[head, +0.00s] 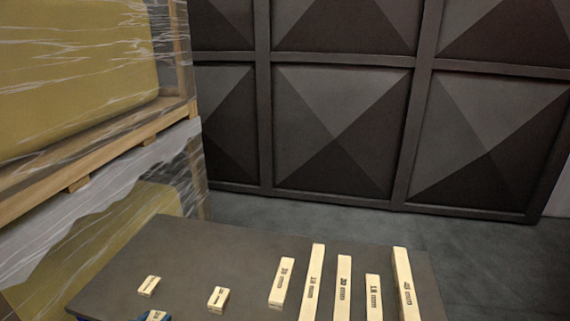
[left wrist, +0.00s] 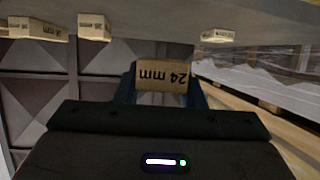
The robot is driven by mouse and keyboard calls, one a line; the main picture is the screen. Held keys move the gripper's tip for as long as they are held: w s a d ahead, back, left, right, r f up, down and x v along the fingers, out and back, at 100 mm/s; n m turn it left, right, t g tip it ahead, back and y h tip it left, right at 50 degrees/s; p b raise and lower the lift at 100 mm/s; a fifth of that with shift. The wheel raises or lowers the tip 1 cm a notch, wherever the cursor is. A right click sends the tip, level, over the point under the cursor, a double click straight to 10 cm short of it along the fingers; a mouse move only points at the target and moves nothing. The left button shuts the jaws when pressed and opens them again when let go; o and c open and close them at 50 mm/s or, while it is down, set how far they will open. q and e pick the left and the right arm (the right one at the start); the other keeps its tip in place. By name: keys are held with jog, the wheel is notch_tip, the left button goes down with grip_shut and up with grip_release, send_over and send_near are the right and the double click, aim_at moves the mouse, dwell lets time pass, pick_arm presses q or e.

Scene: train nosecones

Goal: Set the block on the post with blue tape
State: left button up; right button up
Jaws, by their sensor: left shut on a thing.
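My left gripper (head: 150,317) shows at the bottom edge of the head view, with only its blue fingertips in sight. It is shut on a pale wooden block (left wrist: 162,74), marked "24 mm" and upside down in the left wrist view. The block sits between the two dark blue fingers. In the head view a small part of the held block (head: 157,316) shows at the bottom edge. No post with blue tape can be made out in either view. My right gripper is not in view.
A dark table (head: 200,256) carries two short wooden blocks, one left (head: 149,285) and one in the middle (head: 218,297). Several longer marked wooden pieces (head: 282,282) form a row at right. A wrapped pallet stack (head: 80,150) stands left. Dark panels (head: 340,130) stand behind.

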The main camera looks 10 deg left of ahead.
pick_arm(q)
jog(key=w+d+r, duration=0.4)
jog(key=d, duration=0.3)
jog(key=w+d+r, duration=0.4)
jog(key=d, duration=0.4)
jog(key=shift+d, duration=0.3)
jog(key=shift+a, duration=0.1)
